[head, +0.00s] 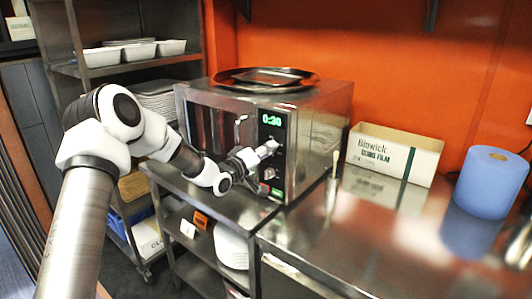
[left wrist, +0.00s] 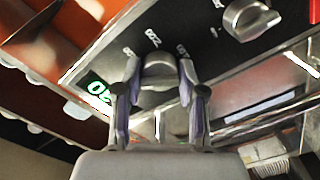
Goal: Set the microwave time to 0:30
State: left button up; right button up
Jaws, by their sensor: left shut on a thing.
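The microwave (head: 318,130) is a steel box on a metal counter, with its door at left and a dark control panel at right. Its green display (head: 271,119) reads 0:20 or 0:30; the middle digit is too small to be sure. In the left wrist view the display (left wrist: 97,90) is partly hidden. My left gripper (head: 266,150) is at the upper knob, just below the display. In the left wrist view its fingers are shut on that grey knob (left wrist: 158,70), one on each side. A second, lower knob (left wrist: 250,18) is free. My right gripper is out of view.
A dark round tray (head: 262,86) lies on top of the microwave. A cling film box (head: 393,155) and a blue paper roll (head: 490,180) stand on the steel counter to the right. A rack (head: 125,62) with white trays stands behind my left arm.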

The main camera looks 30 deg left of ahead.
pick_arm(q)
jog(key=o, duration=1.1)
jog(key=shift+o, duration=0.2)
jog(key=s, duration=1.2)
jog(key=shift+a, duration=0.45)
